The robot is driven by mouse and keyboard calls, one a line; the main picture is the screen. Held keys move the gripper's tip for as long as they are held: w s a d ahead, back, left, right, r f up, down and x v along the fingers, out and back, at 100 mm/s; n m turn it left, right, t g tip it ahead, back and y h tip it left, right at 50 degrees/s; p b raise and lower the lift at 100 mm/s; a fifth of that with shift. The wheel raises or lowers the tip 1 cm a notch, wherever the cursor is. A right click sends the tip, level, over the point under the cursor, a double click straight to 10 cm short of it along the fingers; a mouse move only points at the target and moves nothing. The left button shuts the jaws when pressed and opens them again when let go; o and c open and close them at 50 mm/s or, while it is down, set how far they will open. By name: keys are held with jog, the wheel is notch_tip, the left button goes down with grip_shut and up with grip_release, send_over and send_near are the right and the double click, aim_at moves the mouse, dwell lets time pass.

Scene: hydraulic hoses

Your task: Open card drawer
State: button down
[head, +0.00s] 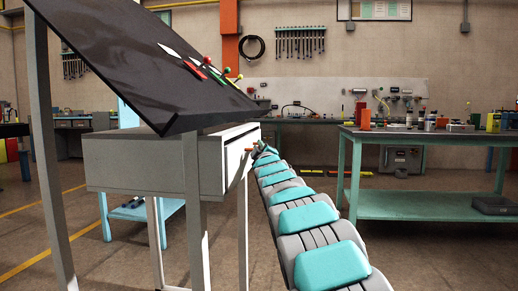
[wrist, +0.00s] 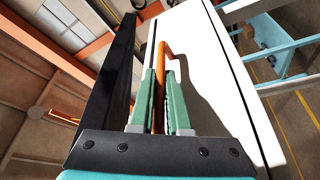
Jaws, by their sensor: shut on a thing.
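The card drawer's white front (head: 236,158) is on the right side of a grey box (head: 150,164) under a slanted black board. It fills the middle of the wrist view (wrist: 205,75), with a thin dark gap along its edge. I cannot tell if it is slightly out. An orange handle (wrist: 165,50) stands off this front. My gripper (wrist: 159,74) has its two green fingers on either side of the handle's bar and is shut on it. In the head view my gripper (head: 259,149) is small at the drawer front, partly hidden by my arm.
The slanted black board (head: 150,60) overhangs the box and carries several coloured tools (head: 208,68). A teal workbench (head: 430,135) with bottles and parts stands to the right. Open floor (head: 400,235) lies between it and the drawer unit.

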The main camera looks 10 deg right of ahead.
dwell(0.7)
jog(key=s+d+p, duration=0.4)
jog(key=d+p, duration=0.1)
jog(key=d, duration=0.7)
jog(key=s+d+p, duration=0.3)
jog(key=d+p, duration=0.3)
jog(key=d, duration=0.5)
jog(key=shift+s+d, duration=0.4)
jog(key=c, duration=0.9)
grip_release()
jog(key=shift+s+f, duration=0.1)
jog(key=v, duration=0.7)
jog(key=shift+s+b, duration=0.3)
jog(key=shift+b, duration=0.05)
